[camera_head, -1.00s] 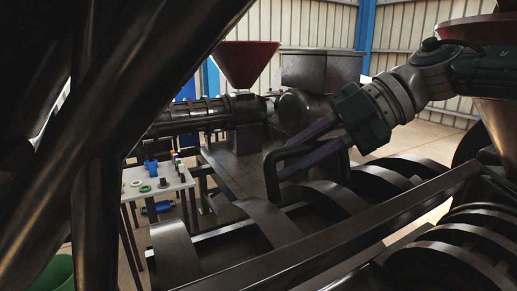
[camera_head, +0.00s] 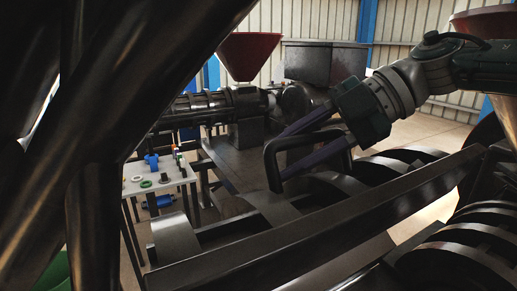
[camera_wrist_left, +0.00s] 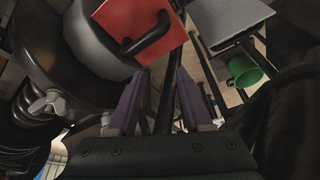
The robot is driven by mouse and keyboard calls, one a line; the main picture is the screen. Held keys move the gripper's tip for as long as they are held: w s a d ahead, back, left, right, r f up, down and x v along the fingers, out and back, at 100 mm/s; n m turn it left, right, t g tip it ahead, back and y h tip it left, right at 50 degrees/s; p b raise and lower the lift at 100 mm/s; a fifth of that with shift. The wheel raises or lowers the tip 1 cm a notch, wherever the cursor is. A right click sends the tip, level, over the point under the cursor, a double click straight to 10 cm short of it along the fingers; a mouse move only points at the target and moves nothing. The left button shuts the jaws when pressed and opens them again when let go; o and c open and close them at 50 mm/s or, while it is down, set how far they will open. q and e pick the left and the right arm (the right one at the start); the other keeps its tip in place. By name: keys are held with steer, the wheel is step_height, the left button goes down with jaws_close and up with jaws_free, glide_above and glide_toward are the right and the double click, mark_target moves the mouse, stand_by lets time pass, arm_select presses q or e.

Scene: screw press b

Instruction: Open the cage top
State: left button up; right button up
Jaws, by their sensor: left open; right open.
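The cage top (camera_head: 360,217) is a dark frame of curved bands and a long straight bar in the lower right of the head view. A black loop handle (camera_head: 271,168) stands up from it. My right gripper (camera_head: 282,157) has long purple fingers, open, at the handle; they overlap it in the picture. I cannot tell whether they touch it. My left gripper (camera_wrist_left: 160,88) shows only in the left wrist view, open, with a dark bar behind its fingers. A red plate with a black handle (camera_wrist_left: 150,38) is beyond it there.
A small table (camera_head: 165,184) with small parts stands at left. A red hopper (camera_head: 247,55) and dark press barrel are behind. Large dark shapes block the left of the head view. A green bucket (camera_wrist_left: 246,70) and a wing nut (camera_wrist_left: 51,102) show in the left wrist view.

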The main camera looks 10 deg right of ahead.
arm_select(q)
steer(key=shift+a, duration=0.1)
arm_select(e)
steer(key=shift+o, duration=0.3)
steer(key=shift+d+r, duration=0.1)
arm_select(q)
steer(key=shift+f, duration=0.2)
arm_select(e)
steer(key=shift+d+r, duration=0.2)
steer(key=shift+d, duration=0.15)
arm_select(q)
step_height(320, 180, down, 4)
steer(key=b, duration=0.4)
steer(key=shift+r, duration=0.25)
arm_select(e)
steer(key=v, duration=0.8)
steer(key=shift+d+r, duration=0.1)
steer(key=shift+d, duration=0.05)
steer(key=shift+s+d+r, duration=0.1)
steer(key=shift+d+r, duration=0.1)
steer(key=shift+a+r, duration=0.1)
